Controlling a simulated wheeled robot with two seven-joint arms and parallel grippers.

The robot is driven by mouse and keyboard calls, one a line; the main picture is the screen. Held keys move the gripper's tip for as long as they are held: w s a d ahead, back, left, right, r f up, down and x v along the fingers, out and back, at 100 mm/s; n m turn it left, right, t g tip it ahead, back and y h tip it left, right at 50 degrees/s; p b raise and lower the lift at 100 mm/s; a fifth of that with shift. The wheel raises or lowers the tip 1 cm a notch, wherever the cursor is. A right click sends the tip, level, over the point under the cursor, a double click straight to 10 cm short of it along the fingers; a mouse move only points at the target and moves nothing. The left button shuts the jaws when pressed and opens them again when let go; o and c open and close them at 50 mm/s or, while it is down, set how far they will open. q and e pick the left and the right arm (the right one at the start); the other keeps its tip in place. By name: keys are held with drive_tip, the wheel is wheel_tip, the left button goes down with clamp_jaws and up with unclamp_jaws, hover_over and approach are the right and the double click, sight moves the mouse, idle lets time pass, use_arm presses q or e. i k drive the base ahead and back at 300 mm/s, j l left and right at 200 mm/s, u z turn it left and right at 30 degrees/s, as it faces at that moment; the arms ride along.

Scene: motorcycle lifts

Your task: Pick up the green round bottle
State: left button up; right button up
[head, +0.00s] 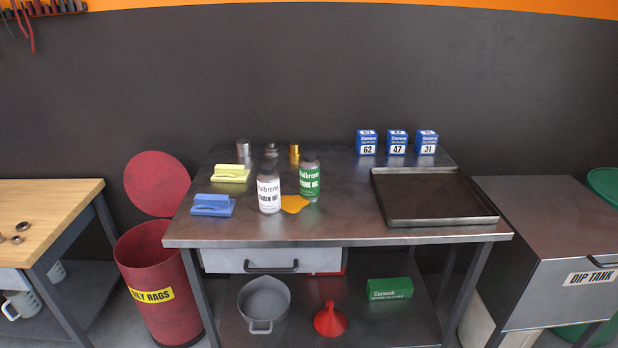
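The green round bottle (310,180) stands upright on the metal table. It has a green label reading roughly "Fork Oil" and a greyish clear top. A similar bottle with a white label (269,193), reading roughly "Chain Oil", stands close to its left and a little nearer the front. Neither of my grippers shows in the head view.
The metal table (345,227) also holds blue (212,206) and yellow (230,174) brush-like blocks at left, small metal cylinders behind, three blue boxes (397,142) at back right and a dark tray (432,197) at right. A red bin (153,280) stands left, a dip tank (560,240) right.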

sight(310, 167)
drive_tip(key=i+l, duration=0.15)
drive_tip(key=l, duration=0.2)
drive_tip(key=i+l, duration=0.15)
drive_tip(key=l, duration=0.25)
drive_tip(key=i+l, duration=0.15)
drive_tip(key=l, duration=0.2)
drive_tip(key=i+l+u, duration=0.1)
drive_tip(key=l, duration=0.25)
drive_tip(key=i+l, duration=0.2)
drive_tip(key=l, duration=0.2)
drive_tip(key=i+l, duration=0.15)
drive_tip(key=l, duration=0.2)
